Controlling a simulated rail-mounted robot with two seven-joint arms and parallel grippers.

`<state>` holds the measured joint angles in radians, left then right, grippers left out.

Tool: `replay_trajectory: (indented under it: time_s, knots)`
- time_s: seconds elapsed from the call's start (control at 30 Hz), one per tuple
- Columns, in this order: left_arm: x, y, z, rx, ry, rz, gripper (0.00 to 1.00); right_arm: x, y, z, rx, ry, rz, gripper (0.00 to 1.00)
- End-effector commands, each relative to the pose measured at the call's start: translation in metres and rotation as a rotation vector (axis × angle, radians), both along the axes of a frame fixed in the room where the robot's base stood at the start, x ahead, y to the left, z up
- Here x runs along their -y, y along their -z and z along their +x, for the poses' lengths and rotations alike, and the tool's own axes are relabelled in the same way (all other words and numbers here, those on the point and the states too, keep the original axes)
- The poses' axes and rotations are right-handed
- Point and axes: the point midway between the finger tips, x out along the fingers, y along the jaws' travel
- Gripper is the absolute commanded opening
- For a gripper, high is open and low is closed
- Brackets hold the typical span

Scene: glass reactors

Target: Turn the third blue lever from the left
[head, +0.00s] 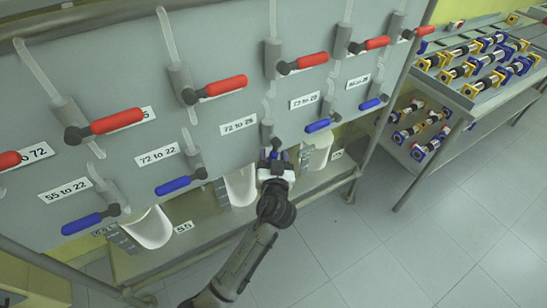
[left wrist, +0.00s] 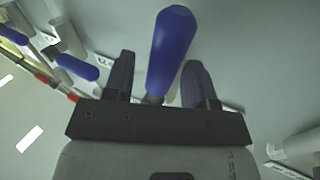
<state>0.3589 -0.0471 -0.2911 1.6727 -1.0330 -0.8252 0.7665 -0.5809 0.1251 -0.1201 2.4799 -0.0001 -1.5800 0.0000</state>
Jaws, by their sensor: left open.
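The panel (head: 60,150) carries a lower row of blue levers. From the left in the head view, the first blue lever (head: 90,222) and second blue lever (head: 180,183) stick out to the left. My left gripper (head: 274,156) is at the third visible blue lever, mostly covering it there. In the left wrist view this blue lever (left wrist: 171,48) lies between the two open fingers, with gaps on both sides. The fourth blue lever (head: 319,126) and fifth blue lever (head: 371,103) are further right. My right gripper is not in view.
Red levers (head: 222,87) form a row above the blue ones. White vessels (head: 241,187) stand on a shelf under the panel. A rack with blue and yellow fittings (head: 485,70) stands at the right, with clear tiled floor (head: 420,240) in front.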

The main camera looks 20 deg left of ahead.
Motion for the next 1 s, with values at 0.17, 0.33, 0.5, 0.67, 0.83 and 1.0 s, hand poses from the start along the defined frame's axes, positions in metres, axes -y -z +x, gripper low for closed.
replay_trajectory:
  time_s: [0.17, 0.33, 0.5, 0.67, 0.83, 1.0]
  knots:
    - [-0.0014, 0.0002, 0.0029, 0.000, 0.000, 0.000, 0.51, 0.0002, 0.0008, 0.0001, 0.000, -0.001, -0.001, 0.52]
    - [-0.0014, 0.0000, 0.0028, 0.000, 0.000, 0.000, 0.51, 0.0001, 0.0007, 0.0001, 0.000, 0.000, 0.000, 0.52]
    - [-0.0013, 0.0001, 0.0027, 0.000, 0.000, 0.000, 0.38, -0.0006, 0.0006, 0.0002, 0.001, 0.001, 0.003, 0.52]
    - [-0.0012, 0.0001, 0.0026, 0.000, 0.000, 0.000, 0.23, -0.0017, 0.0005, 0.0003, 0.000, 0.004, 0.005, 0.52]
    - [-0.0012, 0.0001, 0.0026, 0.000, 0.000, 0.000, 0.06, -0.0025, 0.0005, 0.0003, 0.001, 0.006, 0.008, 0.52]
    - [-0.0012, 0.0001, 0.0025, 0.000, 0.000, 0.000, 0.00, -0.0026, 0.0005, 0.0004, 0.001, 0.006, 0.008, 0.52]
